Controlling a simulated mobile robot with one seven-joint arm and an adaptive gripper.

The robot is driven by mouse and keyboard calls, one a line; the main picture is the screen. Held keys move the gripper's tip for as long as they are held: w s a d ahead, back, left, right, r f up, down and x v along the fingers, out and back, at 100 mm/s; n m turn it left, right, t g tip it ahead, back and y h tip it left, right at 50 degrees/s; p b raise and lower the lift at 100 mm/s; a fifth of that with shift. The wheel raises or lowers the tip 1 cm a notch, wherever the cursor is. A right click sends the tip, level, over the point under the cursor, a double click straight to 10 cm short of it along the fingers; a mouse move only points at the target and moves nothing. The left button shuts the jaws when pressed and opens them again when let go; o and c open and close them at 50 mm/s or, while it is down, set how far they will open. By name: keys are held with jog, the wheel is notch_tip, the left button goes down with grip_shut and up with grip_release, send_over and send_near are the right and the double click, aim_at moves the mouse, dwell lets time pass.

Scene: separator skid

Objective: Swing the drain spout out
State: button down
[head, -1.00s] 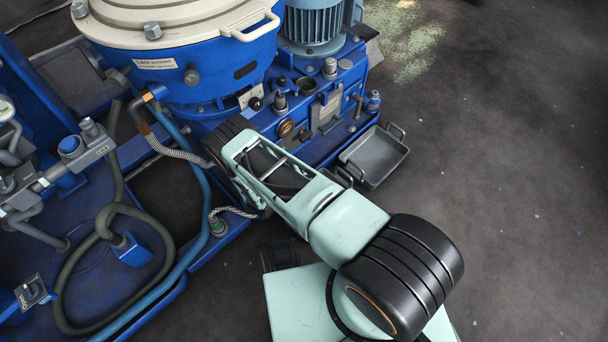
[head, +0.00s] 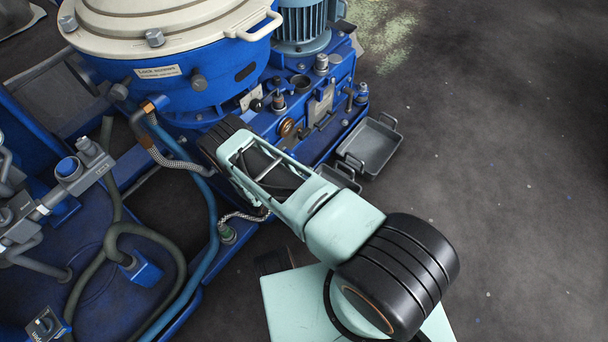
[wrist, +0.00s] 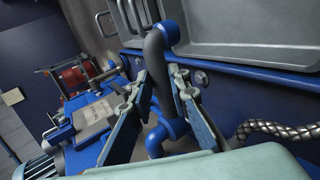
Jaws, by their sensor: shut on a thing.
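The drain spout (wrist: 154,62) is a grey pipe with a blue elbow at its upper end in the wrist view. Blue pipe fittings (wrist: 158,135) show below it, closer to the camera. My gripper (wrist: 158,78) has one finger on each side of the spout and is shut on it. In the head view my own arm hides the gripper and the spout, low at the front side of the blue skid (head: 300,130).
A grey tray (head: 372,148) stands on the floor beside the skid, with a smaller one partly hidden by my arm. A braided hose (wrist: 265,128) runs right of the gripper. Hoses and pipes crowd the left. The floor at right is clear.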

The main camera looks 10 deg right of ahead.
jog(key=shift+a, duration=0.2)
dwell(0.5)
jog(key=c, duration=1.8)
grip_release()
jog(key=v, duration=1.2)
jog(key=shift+a, duration=0.1)
